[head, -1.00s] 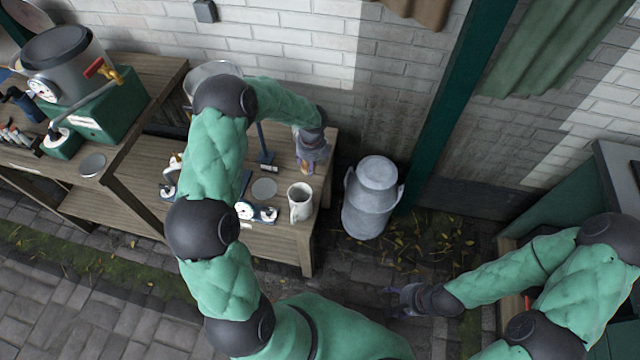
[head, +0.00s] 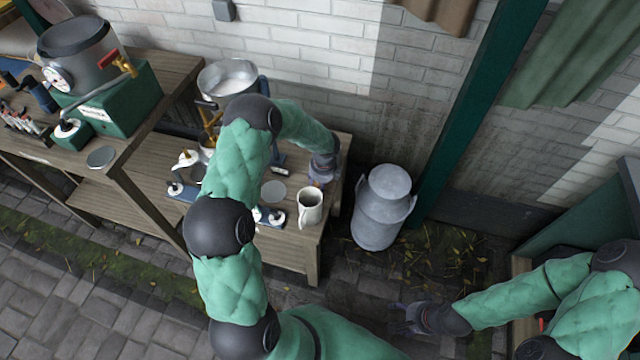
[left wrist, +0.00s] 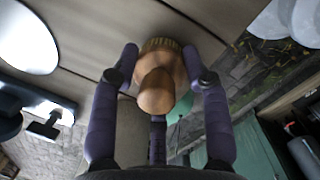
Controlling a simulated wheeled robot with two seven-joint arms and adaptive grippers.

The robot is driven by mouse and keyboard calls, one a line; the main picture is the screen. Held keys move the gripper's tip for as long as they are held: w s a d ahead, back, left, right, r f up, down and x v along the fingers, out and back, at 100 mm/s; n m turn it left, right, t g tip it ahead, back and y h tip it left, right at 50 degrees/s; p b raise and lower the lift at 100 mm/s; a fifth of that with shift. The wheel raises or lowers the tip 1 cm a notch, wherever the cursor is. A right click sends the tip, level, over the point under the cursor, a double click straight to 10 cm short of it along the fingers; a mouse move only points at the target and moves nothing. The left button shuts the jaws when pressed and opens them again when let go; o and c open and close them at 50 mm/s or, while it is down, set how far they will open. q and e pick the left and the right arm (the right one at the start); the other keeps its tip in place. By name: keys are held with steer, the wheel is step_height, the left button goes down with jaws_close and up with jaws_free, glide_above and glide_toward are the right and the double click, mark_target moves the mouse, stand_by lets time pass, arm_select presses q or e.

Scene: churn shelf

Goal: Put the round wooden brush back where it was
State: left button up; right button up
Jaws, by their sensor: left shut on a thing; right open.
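The round wooden brush (left wrist: 157,90) shows in the left wrist view, with a rounded wooden knob and a ring of bristles at its far side. My left gripper (left wrist: 164,62) is shut on it, one finger on each side. In the head view my left gripper (head: 320,176) is over the right end of the low wooden table (head: 285,245), behind the white mug. The brush is mostly hidden there, and I cannot tell whether it touches the tabletop. My right gripper (head: 408,318) is open and empty, low over the paving at the right.
A white mug (head: 310,207) and a flat round disc (head: 273,191) stand near my left gripper. A metal milk churn (head: 383,208) stands on the paving right of the table. A metal bowl device (head: 228,78) is at the back left.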

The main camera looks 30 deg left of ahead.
arm_select(q)
steer(key=shift+f, duration=0.15)
steer(key=o, duration=1.2)
steer(key=shift+o, duration=0.2)
step_height(320, 180, up, 12)
steer(key=d+p, duration=0.1)
steer(key=p, duration=0.3)
steer(key=shift+s+d, duration=0.2)
